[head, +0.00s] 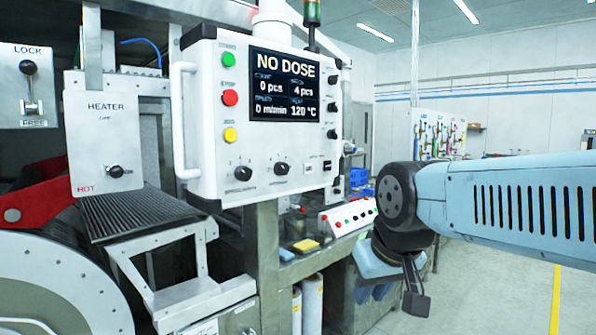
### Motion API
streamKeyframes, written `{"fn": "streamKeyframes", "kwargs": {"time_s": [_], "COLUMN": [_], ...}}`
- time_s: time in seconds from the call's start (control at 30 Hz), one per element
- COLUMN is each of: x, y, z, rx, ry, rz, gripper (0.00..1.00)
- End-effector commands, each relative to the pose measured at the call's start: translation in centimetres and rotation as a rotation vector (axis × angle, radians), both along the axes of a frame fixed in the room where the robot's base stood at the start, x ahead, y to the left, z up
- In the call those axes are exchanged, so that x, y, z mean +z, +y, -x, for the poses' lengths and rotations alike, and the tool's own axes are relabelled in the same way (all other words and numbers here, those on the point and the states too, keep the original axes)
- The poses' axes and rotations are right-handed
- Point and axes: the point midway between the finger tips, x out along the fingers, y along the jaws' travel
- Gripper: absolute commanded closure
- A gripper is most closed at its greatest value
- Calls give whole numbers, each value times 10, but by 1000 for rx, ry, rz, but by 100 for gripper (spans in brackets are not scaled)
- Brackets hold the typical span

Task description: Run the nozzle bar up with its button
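The white control console (250,115) faces me with a green button (228,60), a red button (230,97) and a yellow button (230,135) down its left side. Its screen (285,86) reads NO DOSE. A smaller sloped panel (348,217) with red and green buttons sits lower, left of my arm. I cannot tell which button belongs to the nozzle bar, and I cannot make out the bar itself. My gripper (414,290) hangs below the end of my light blue arm, right of the machine and apart from both panels. Only part of it shows.
A ribbed chute (135,212) and a large drum (55,290) stand at the left, with a HEATER lever plate (104,130) above. A white handle (180,120) sticks out from the console's left edge. Open floor (500,290) lies at the right.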

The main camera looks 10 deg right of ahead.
Motion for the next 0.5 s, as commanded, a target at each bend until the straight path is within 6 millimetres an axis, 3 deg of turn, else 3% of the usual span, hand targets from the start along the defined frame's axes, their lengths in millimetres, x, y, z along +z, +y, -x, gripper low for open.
{"fn": "streamKeyframes", "kwargs": {"time_s": [0.23, 0.5], "x": [0, 0], "y": [0, 0], "z": [0, 0], "rx": [0, 0], "ry": [0, 0], "rz": [0, 0], "gripper": [100, 100]}}
